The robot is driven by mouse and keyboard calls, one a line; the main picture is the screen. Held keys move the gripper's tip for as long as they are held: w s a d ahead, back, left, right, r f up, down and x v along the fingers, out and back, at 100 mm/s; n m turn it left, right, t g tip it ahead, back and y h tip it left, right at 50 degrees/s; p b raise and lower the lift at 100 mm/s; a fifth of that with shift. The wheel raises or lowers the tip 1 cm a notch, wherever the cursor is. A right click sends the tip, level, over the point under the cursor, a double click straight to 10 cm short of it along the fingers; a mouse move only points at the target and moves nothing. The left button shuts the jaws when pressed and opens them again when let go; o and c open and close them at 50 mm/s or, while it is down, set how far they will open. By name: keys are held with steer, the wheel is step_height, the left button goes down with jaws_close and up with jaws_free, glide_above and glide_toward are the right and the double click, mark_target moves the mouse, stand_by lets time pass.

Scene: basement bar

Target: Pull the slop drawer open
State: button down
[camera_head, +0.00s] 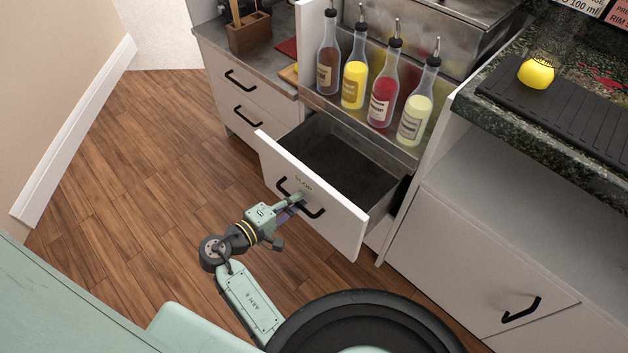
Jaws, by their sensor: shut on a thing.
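The slop drawer (338,222) has a white front with a small label reading SLOP near its top edge. It stands well out from the cabinet, and its dark grey inside shows empty. A black bar handle (315,212) is fixed across its front. My gripper (298,200) is at the middle of this handle, shut on it. The fingertips are small in the picture and partly hide the handle's middle.
Several bottles with pour spouts (382,95) stand on a steel ledge behind the drawer. Closed drawers (240,100) are at the left. A cabinet door (480,260) and a counter with a black mat (580,110) are at the right. Wooden floor (140,180) is clear at left.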

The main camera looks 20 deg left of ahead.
steer(key=shift+f+p+v, duration=0.1)
steer(key=shift+f+v, duration=0.05)
steer(key=shift+v, duration=0.7)
steer(key=shift+f+p+v, duration=0.1)
steer(key=shift+f+v, duration=0.1)
steer(key=shift+v, duration=0.7)
steer(key=shift+f+p+v, duration=0.1)
steer(key=shift+f+v, duration=0.05)
steer(key=shift+v, duration=0.7)
steer(key=shift+s+a, duration=0.1)
steer(key=c, duration=2)
jaws_free()
steer(key=shift+o, duration=0.2)
steer(key=v, duration=1.2)
